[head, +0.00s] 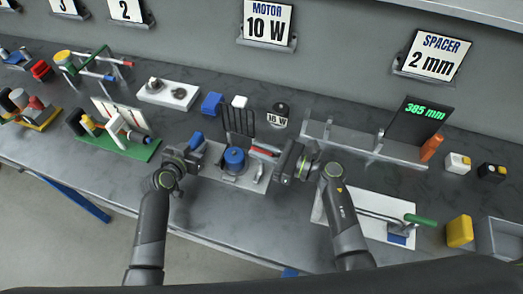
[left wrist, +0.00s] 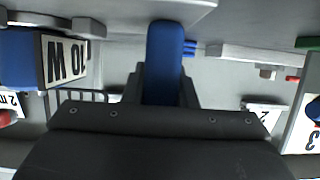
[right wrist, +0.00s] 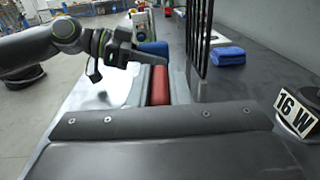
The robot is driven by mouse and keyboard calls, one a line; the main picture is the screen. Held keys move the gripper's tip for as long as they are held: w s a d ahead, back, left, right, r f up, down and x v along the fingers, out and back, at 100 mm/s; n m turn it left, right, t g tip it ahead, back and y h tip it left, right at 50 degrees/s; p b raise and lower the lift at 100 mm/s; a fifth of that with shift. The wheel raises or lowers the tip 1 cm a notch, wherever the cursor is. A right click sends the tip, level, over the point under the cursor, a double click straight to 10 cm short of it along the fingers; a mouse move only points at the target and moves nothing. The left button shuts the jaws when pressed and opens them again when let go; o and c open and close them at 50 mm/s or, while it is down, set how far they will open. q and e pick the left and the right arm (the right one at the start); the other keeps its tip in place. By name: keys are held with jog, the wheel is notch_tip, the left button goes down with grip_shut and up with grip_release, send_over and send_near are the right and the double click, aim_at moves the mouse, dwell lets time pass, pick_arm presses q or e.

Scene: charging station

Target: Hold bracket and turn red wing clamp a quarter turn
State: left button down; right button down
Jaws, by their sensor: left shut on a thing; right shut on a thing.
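The bracket's blue grip (head: 196,140) stands at the left of a pale base plate (head: 250,183). My left gripper (head: 193,148) is shut on it, and the blue grip (left wrist: 165,60) shows between the fingers in the left wrist view. The red wing clamp (head: 264,150) is at the right of the plate. My right gripper (head: 276,156) is shut on it; its red bar (right wrist: 160,86) shows between the fingers in the right wrist view. A blue round motor (head: 234,160) sits between the grippers, with a 10 W label (left wrist: 65,60). The fingertips are partly hidden in the head view.
A dark upright rack of bars (head: 238,121) stands just behind the motor. A green-based fixture (head: 115,145) is left; a white board with a green-handled lever (head: 420,220) is right.

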jog(key=m+t+h, duration=0.3)
jog(key=t, duration=0.1)
jog(key=shift+m+t, duration=0.3)
jog(key=shift+m, duration=0.1)
jog(key=c, duration=1.4)
grip_release()
jog(key=shift+o, duration=0.2)
jog(key=v, duration=1.2)
jog(key=shift+s+r, duration=0.1)
jog(key=shift+r, duration=0.05)
